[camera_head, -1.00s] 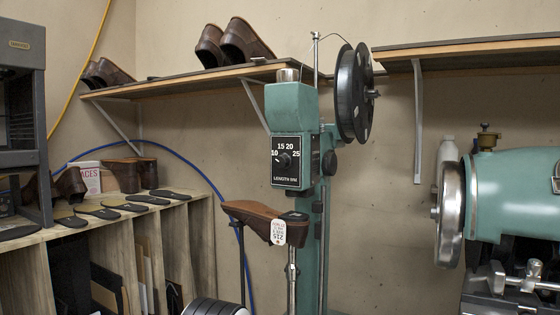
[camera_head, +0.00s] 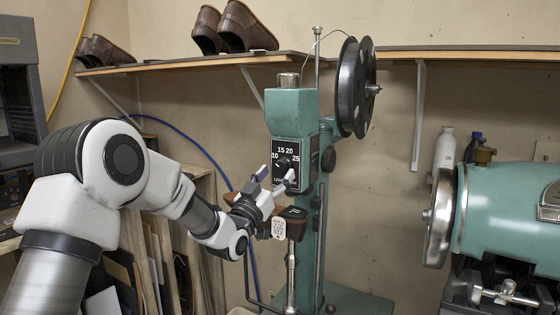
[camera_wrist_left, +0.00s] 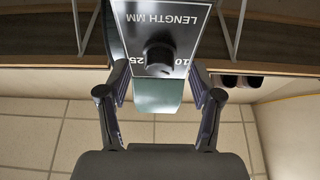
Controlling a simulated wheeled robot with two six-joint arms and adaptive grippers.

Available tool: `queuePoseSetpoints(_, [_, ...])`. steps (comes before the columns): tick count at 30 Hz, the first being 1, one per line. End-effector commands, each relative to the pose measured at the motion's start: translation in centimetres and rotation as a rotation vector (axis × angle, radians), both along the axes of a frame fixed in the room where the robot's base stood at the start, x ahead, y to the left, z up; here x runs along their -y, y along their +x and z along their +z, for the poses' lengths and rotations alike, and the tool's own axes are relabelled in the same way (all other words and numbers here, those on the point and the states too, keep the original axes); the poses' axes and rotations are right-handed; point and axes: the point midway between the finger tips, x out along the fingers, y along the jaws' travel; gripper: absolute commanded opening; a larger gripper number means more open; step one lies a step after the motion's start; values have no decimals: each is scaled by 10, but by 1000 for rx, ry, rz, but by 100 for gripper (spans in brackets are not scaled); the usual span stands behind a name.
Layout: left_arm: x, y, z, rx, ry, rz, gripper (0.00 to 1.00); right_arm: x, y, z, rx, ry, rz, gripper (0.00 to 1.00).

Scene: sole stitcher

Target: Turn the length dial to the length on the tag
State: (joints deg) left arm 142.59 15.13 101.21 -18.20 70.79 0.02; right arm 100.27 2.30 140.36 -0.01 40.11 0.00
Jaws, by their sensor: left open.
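The black length dial (camera_head: 284,162) is on a black panel marked 10, 15, 20 and 25 on the front of the green stitcher (camera_head: 290,108). I cannot read its pointer now. In the left wrist view the round dial knob (camera_wrist_left: 160,54) appears upside down, centred ahead of the fingers. My left gripper (camera_head: 276,177) is open in front of the panel's lower part, with its fingers spread to either side of the knob and a gap between. The white tag (camera_head: 279,228) hangs at the brown shoe (camera_head: 293,212) below; its print is too small to read. My right gripper is not in view.
A black spool (camera_head: 350,88) is at the stitcher's upper right. A shelf (camera_head: 170,64) with brown shoes (camera_head: 232,28) runs behind. A green machine with a metal wheel (camera_head: 440,215) stands at the right. A wooden rack (camera_head: 135,235) is behind my left arm.

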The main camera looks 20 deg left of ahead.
Motion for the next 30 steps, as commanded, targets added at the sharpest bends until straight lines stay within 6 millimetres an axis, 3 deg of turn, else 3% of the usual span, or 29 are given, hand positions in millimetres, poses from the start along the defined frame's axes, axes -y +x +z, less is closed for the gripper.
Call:
queuePoseSetpoints(1, [1, 8, 8, -1, 1, -1, 65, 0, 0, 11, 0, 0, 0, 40])
queuePoseSetpoints(4, [2, 20, 11, -1, 1, 0, 65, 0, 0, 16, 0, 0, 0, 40])
queuePoseSetpoints(12, [2, 25, 9, -2, -1, 1, 65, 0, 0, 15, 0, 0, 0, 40])
queuePoseSetpoints(13, [2, 24, 9, -2, -1, 1, 62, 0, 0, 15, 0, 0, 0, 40])
queuePoseSetpoints(18, [2, 24, 9, -2, -1, 1, 5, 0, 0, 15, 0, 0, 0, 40])
queuePoseSetpoints(30, [1, 24, 7, 2, 35, 0, 5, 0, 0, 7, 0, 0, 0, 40])
